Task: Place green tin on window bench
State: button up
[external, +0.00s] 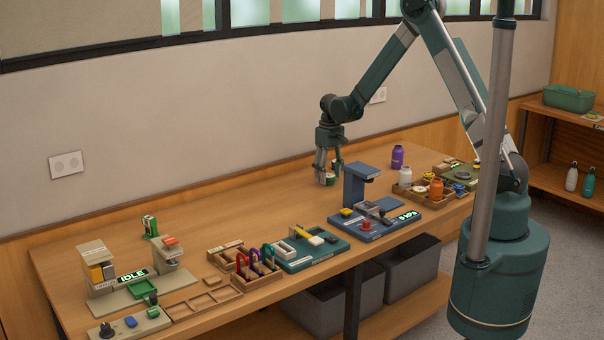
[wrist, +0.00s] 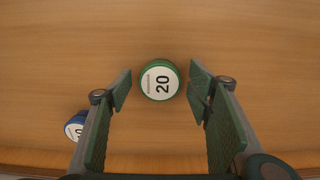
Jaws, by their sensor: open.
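The green tin (wrist: 160,80) is round, with a white lid label reading 20. It stands on a wooden bench (external: 270,205) that runs along the wall under the window. In the wrist view it appears between the tips of my open gripper (wrist: 160,90), with a gap on each side. In the external view my gripper (external: 328,175) points down low over the back of the bench, and the green tin (external: 331,178) shows partly behind its fingers. Whether the fingertips are level with the tin or above it is hard to tell.
A blue-rimmed tin (wrist: 76,126) sits near the left finger in the wrist view. A blue stand (external: 358,185) is just right of my gripper, with purple (external: 397,157) and white (external: 405,177) bottles beyond. The bench left of my gripper is clear along the back.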

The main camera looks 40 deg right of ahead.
aim_at(329, 175)
jog(key=shift+r, duration=0.15)
notch_tip(329, 175, up, 12)
jog(key=shift+p, duration=0.3)
dwell(0.5)
dwell(0.4)
